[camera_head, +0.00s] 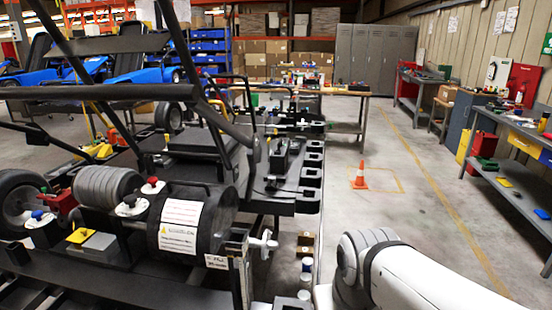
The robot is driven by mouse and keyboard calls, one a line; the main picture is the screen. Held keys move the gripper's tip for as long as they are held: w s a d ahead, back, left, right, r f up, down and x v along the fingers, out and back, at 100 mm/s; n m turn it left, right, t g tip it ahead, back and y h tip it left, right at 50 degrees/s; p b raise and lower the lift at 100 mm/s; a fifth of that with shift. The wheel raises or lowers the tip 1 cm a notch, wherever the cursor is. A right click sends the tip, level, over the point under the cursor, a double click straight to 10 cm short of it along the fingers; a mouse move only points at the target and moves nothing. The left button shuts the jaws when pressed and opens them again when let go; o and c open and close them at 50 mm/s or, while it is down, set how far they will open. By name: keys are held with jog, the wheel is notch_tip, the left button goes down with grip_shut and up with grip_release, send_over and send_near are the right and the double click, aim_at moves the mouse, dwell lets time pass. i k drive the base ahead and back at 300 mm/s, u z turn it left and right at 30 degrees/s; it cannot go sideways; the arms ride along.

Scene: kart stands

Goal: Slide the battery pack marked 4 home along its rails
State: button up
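A black kart frame on a stand fills the left and middle of the head view. I can read no number 4 on anything, so I cannot tell which part is the battery pack or how far along its rails it sits. A dark box-like block (203,146) sits in the middle of the kart. A black cylinder (192,226) with a white warning label lies nearer, beside a ribbed grey cylinder (106,186). My white arm enters at the bottom right. My gripper is not in view.
A black side rail with several notched blocks (311,173) runs along the kart's right side. An orange cone (360,174) stands on open floor to the right. A workbench (510,180) lines the right wall. Metal tubes cross above the kart's left half.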

aim_at(279, 156)
jog(key=z, duration=1.3)
jog(key=i, duration=4.25)
jog(key=u, duration=2.15)
